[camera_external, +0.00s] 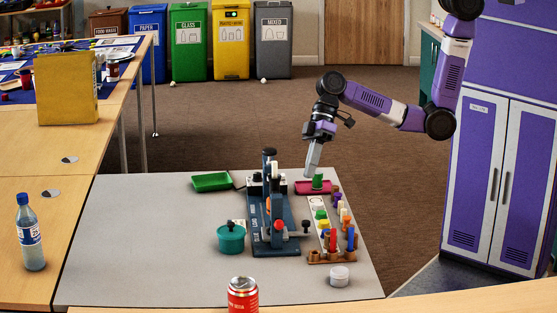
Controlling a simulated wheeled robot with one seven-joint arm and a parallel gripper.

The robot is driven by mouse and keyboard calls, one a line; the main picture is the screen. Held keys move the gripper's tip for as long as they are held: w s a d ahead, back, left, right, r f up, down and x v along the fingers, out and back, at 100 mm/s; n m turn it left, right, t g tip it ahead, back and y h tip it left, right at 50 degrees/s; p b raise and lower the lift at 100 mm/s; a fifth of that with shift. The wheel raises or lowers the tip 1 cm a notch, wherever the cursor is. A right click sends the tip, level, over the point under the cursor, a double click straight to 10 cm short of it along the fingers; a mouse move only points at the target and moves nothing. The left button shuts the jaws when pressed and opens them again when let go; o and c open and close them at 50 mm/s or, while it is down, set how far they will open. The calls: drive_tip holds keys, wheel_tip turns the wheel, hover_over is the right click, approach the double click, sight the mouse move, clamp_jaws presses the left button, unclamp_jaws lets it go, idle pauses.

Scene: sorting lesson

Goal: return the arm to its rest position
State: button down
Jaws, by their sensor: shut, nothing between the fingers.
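My arm (375,103) reaches in from the right, purple and black, bent at its joints. My gripper (312,170) points down, shut and empty, above the back right part of the grey table (130,235). Its tip is close to a green cylindrical piece (318,178) by a dark pink tray (306,188). I cannot tell from this view whether the gripper touches the piece.
A blue device (269,215) stands mid-table, beside a rack (322,256) of several coloured pieces. A teal pot (231,238), green tray (211,182), white round container (340,276) and red can (243,296) stand around. The table's left part is clear.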

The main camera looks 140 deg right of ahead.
idle(0.4)
drive_tip(key=s+a+f, duration=0.1)
drive_tip(key=a+f, duration=0.1)
drive_tip(key=s+a+f+h, duration=0.1)
drive_tip(key=a+f, duration=0.1)
drive_tip(key=a, duration=0.1)
drive_tip(key=s+a+f+h, duration=0.1)
drive_tip(key=a+f, duration=0.1)
drive_tip(key=a, duration=0.1)
drive_tip(key=shift+s+a+t, duration=0.25)
drive_tip(key=shift+s+t, duration=0.05)
drive_tip(key=s+a+r+n+t+h, duration=0.3)
drive_tip(key=s+a+r, duration=0.4)
drive_tip(key=s+a, duration=0.55)
drive_tip(key=s+a+r+n+t+y, duration=0.1)
drive_tip(key=s+a+r+t, duration=0.1)
drive_tip(key=r, duration=0.4)
drive_tip(key=s+a+r+n+t+y, duration=0.2)
drive_tip(key=s+r, duration=0.2)
drive_tip(key=r, duration=0.2)
drive_tip(key=shift+s+a+r, duration=0.25)
drive_tip(key=shift+a+r, duration=0.05)
drive_tip(key=shift+f, duration=0.1)
idle(0.5)
wheel_tip(320, 180, down, 22)
drive_tip(key=b, duration=2.2)
